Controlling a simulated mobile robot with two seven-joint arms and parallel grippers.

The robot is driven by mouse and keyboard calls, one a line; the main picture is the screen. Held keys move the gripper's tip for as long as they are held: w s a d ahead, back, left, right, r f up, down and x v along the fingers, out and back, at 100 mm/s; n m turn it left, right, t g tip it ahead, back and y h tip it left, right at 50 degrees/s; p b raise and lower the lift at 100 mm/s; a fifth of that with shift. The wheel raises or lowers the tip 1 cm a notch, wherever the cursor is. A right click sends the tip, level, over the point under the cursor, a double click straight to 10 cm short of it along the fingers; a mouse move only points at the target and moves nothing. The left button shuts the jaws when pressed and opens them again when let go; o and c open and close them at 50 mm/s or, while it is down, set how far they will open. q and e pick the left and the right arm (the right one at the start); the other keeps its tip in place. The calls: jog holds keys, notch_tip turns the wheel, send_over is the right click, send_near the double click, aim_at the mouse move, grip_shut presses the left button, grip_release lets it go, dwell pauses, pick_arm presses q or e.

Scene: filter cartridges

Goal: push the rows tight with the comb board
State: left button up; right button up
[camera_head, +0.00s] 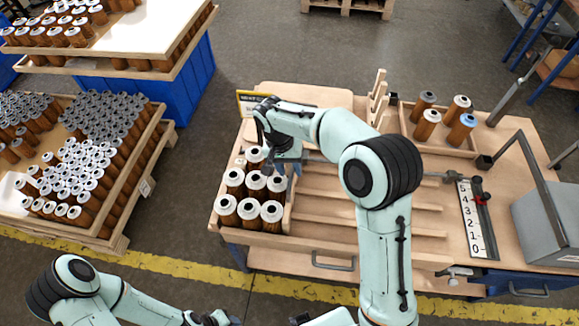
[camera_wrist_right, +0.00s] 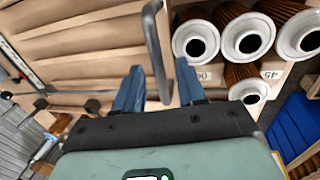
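Several brown filter cartridges with white caps (camera_head: 250,210) stand in close rows in the left compartment of the wooden bench tray. Some show at upper right in the right wrist view (camera_wrist_right: 247,38). Upright wooden prongs (camera_head: 377,100) at the tray's back may be the comb board; I cannot be sure. My right gripper (camera_head: 284,168) is beside the cartridges, partly hidden by its own wrist. In the wrist view its blue fingers (camera_wrist_right: 160,82) are apart, with a dark bent handle (camera_wrist_right: 155,50) between them; contact is unclear. My left gripper (camera_head: 215,318) is at the bottom edge, its fingers unclear.
Empty slatted lanes (camera_head: 325,200) lie right of the cartridges. A back-right tray (camera_head: 440,142) holds several more cartridges. A number scale (camera_head: 477,220) with a red-knobbed lever and a grey box (camera_head: 550,225) are at right. Loaded pallets (camera_head: 120,235) stand left across the aisle.

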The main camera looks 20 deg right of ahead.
pick_arm(q)
jog(key=w+r+p, duration=0.2)
jog(key=shift+w+r, duration=0.3)
jog(key=shift+r, duration=0.1)
pick_arm(e)
notch_tip(320, 180, up, 13)
jog(key=w+a, duration=0.1)
jog(key=a, duration=0.1)
jog(key=shift+w, duration=0.15)
jog(key=shift+a, duration=0.1)
